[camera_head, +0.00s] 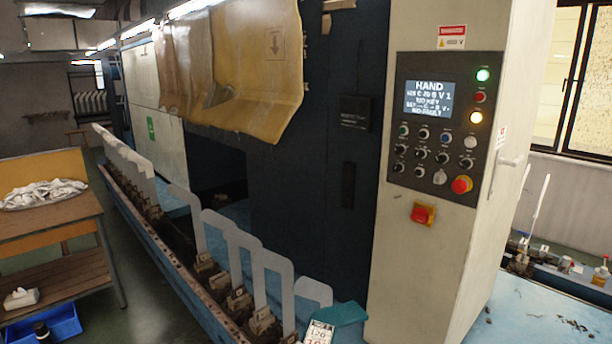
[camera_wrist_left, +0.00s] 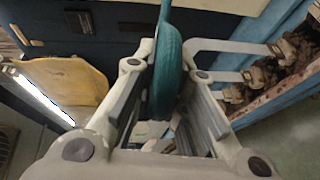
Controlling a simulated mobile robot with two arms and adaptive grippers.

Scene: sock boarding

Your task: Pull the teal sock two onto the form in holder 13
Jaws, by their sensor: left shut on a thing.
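A teal sock (camera_wrist_left: 167,75) is between the two fingers of my left gripper (camera_wrist_left: 168,62) in the left wrist view, and the gripper is shut on it. A teal piece (camera_head: 340,321) shows at the bottom edge of the head view; I cannot tell if it is the same sock. It is beside the nearest flat grey form (camera_head: 313,293), and whether it covers any of that form is unclear. No holder number 13 can be read. My right gripper is in neither view.
A row of upright flat forms (camera_head: 271,272) stands on a blue rail along the machine. A control cabinet (camera_head: 416,262) stands to the right. A wooden table (camera_head: 40,222) with a pile of pale cloth (camera_head: 45,193) is at the left. The floor between is clear.

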